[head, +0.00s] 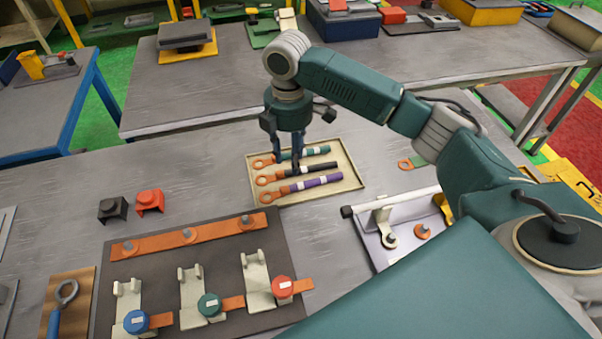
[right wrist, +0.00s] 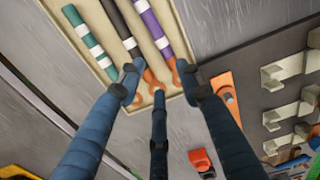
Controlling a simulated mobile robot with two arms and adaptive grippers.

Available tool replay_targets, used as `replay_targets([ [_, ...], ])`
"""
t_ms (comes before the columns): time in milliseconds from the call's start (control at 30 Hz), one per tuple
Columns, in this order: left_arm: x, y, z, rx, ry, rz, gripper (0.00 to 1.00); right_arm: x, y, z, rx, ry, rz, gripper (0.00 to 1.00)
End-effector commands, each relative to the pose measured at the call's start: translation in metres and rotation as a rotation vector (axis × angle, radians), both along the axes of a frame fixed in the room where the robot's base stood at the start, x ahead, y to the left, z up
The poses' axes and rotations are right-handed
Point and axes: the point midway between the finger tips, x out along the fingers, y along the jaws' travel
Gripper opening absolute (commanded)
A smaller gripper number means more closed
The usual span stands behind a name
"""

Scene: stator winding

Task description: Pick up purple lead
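The purple lead (head: 316,182) lies in a shallow beige tray (head: 345,186), nearest the front of three leads. Its orange ring terminal is at its left end in the head view. In the right wrist view the purple lead (right wrist: 150,24) runs down from the top, its terminal partly hidden by a finger. The black lead (head: 317,169) and green lead (head: 314,151) lie beside it. My left gripper is not in view.
A dark board (head: 235,232) with an orange bar and several clamps lies in front of the tray. Black (head: 113,209) and red (head: 150,201) parts sit at left. A metal fixture (head: 388,226) stands to the right. The bench left of the tray is mostly clear.

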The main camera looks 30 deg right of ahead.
Motion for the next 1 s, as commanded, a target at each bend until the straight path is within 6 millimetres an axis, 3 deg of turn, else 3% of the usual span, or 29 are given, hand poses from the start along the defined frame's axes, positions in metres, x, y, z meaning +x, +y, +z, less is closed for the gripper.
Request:
replay_targets([
  [100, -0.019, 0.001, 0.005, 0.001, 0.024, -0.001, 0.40, -0.002, 0.000, -0.019, 0.000, 0.004, 0.000, 0.36],
  [233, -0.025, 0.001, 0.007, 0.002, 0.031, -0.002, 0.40, -0.001, -0.001, -0.036, -0.001, 0.003, 0.000, 0.36],
  [433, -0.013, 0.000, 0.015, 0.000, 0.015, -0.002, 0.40, -0.003, -0.002, -0.050, 0.000, 0.004, 0.000, 0.36],
  [667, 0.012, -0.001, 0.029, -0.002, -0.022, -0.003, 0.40, -0.006, -0.003, -0.084, 0.000, 0.003, 0.000, 0.36],
  [1000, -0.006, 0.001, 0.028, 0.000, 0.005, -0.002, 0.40, -0.005, -0.003, -0.094, -0.001, -0.001, 0.001, 0.36],
])
